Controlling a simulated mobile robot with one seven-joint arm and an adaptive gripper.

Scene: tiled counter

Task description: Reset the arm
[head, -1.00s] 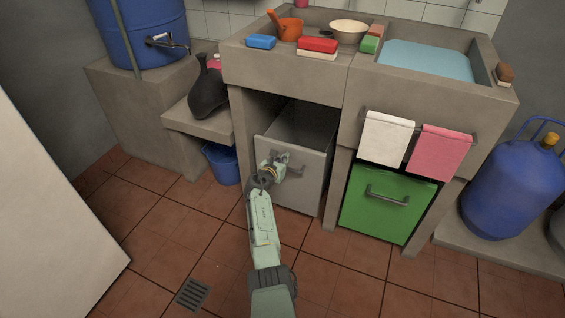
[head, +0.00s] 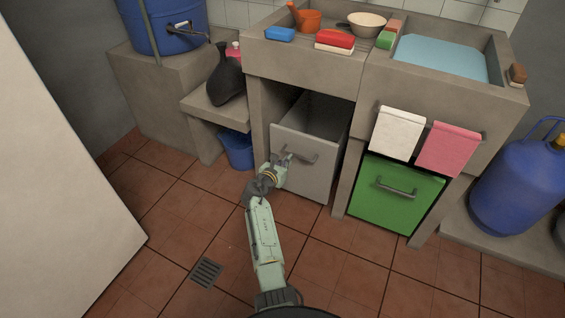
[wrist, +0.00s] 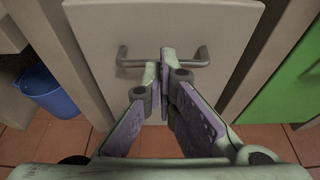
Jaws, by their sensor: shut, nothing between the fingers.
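My gripper (head: 286,163) is shut and empty in front of the grey drawer (head: 305,172), which stands pulled out under the concrete counter. In the wrist view the fingertips (wrist: 163,65) meet in front of the drawer's dark bar handle (wrist: 135,62). I cannot tell whether the fingers touch the handle. My arm reaches up from the bottom of the head view, over the tiled floor.
A green drawer front (head: 393,195) is at the right, with white (head: 397,135) and pink (head: 448,148) towels above it. A blue bucket (head: 237,149) stands left of the grey drawer. A blue gas cylinder (head: 516,190) is far right. The floor in front is clear.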

